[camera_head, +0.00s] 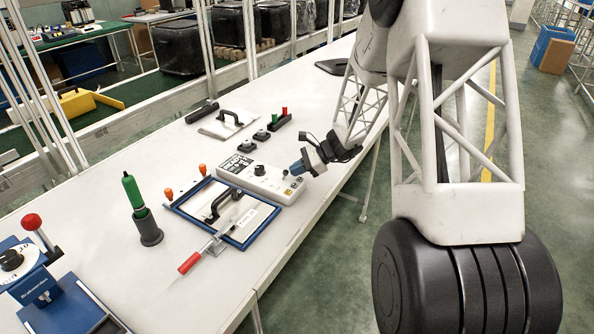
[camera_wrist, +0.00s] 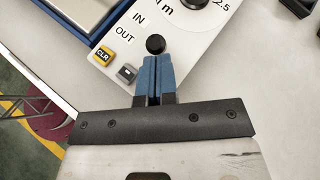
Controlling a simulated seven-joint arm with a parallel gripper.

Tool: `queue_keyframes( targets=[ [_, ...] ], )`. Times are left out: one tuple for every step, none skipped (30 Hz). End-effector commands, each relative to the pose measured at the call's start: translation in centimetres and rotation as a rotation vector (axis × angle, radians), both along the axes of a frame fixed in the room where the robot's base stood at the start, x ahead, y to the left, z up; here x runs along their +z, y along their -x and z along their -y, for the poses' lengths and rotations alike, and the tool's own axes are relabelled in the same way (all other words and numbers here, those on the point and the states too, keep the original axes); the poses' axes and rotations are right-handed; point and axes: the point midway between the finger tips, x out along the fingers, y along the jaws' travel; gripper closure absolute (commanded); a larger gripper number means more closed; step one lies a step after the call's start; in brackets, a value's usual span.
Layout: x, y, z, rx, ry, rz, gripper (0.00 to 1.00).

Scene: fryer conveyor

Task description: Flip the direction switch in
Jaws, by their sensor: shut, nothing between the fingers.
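A white control box (camera_head: 268,184) lies on the table; it also shows in the wrist view (camera_wrist: 185,48). In the wrist view it carries the printed words IN and OUT. A round black switch tip (camera_wrist: 155,44) sits beside these words. My gripper (camera_wrist: 154,64) is shut and empty, its blue fingertips pointing at the black tip and right at its near side. I cannot tell whether they touch it. The switch's lean is unclear from this angle. In the head view my gripper (camera_head: 298,168) is low at the box's right end.
A yellow CLR button (camera_wrist: 103,56) and a grey button (camera_wrist: 127,72) lie close to the fingers. A black dial (camera_head: 260,170) is on the box. A blue-rimmed frame with a black handle (camera_head: 176,209) stands in front of it. Green and red pegs (camera_head: 284,111) stand behind.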

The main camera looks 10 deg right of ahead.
Motion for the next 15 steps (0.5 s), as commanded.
queue_keyframes(
  targets=[
    [0.0, -0.01, -0.01, -0.001, 0.003, -0.004, 1.0],
    [0.02, -0.02, -0.02, 0.0, 0.005, -0.006, 1.0],
    [0.04, -0.02, -0.04, 0.0, 0.008, -0.008, 1.0],
    [0.06, -0.04, -0.05, -0.001, 0.01, -0.011, 1.0],
    [0.08, -0.05, -0.07, 0.0, 0.012, -0.013, 1.0],
    [0.09, -0.06, -0.08, 0.0, 0.015, -0.016, 1.0],
    [0.1, -0.07, -0.1, 0.0, 0.017, -0.018, 1.0],
    [0.11, -0.07, -0.11, 0.0, 0.02, -0.021, 1.0],
    [0.13, -0.08, -0.12, 0.0, 0.024, -0.025, 1.0],
    [0.14, -0.09, -0.14, 0.0, 0.026, -0.028, 1.0],
    [0.16, -0.09, -0.16, 0.001, 0.029, -0.03, 1.0],
    [0.18, -0.11, -0.18, 0.001, 0.033, -0.034, 1.0],
    [0.2, -0.13, -0.19, 0.001, 0.036, -0.037, 1.0],
    [0.22, -0.14, -0.22, 0.0, 0.039, -0.041, 1.0],
    [0.24, -0.16, -0.24, 0.0, 0.043, -0.045, 1.0]
  ],
)
